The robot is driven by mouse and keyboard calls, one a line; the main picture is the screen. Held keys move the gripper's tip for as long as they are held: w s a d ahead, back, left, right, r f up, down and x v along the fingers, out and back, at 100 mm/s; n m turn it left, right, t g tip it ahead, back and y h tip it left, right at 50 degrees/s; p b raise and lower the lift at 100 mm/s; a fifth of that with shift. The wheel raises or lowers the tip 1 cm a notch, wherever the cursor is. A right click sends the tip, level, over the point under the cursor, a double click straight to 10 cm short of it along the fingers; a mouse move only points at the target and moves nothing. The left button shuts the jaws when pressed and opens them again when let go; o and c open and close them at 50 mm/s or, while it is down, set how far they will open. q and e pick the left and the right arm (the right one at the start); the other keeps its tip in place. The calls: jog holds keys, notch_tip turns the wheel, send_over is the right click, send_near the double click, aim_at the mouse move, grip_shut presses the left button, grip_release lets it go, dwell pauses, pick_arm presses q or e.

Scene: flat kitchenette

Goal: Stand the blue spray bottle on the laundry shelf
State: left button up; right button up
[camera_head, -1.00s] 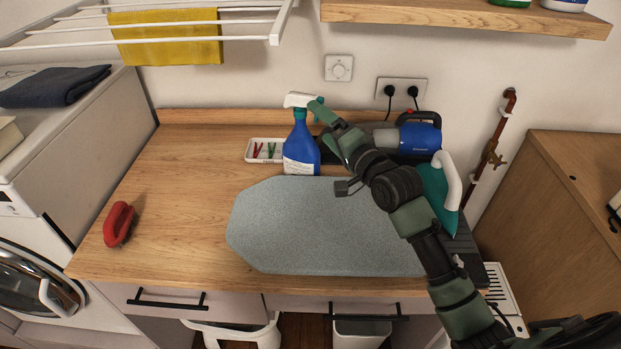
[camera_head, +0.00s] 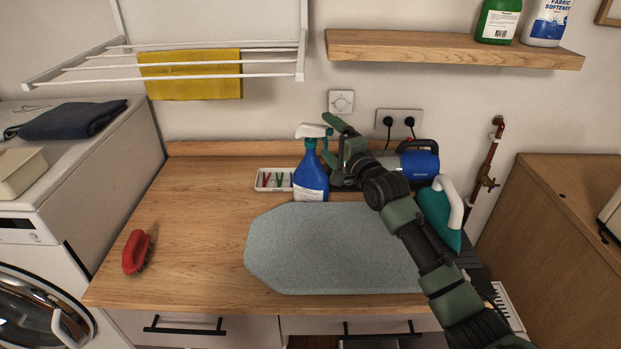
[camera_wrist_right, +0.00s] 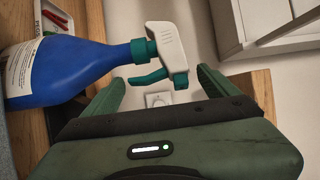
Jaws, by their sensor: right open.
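The blue spray bottle (camera_head: 311,178) stands upright on the wooden counter behind the grey ironing pad. It has a white and teal trigger head. My right gripper (camera_head: 332,140) is just right of the bottle's neck and head. In the right wrist view the bottle (camera_wrist_right: 62,70) lies across the upper left of the picture, its trigger head above the gap between the open fingers of the gripper (camera_wrist_right: 160,88). I cannot tell whether a finger touches it. The laundry shelf (camera_head: 420,50) is on the wall at upper right. My left gripper is not in view.
A green bottle (camera_head: 497,20) and a white softener bottle (camera_head: 546,22) stand at the shelf's right end; its left part is bare. A clothes peg tray (camera_head: 262,180), blue appliance (camera_head: 418,163), teal iron (camera_head: 437,213) and red brush (camera_head: 136,252) are on the counter. A drying rack (camera_head: 215,70) hangs left.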

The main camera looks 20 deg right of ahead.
jog(key=shift+w, duration=0.15)
grip_shut()
jog(key=shift+r, duration=0.2)
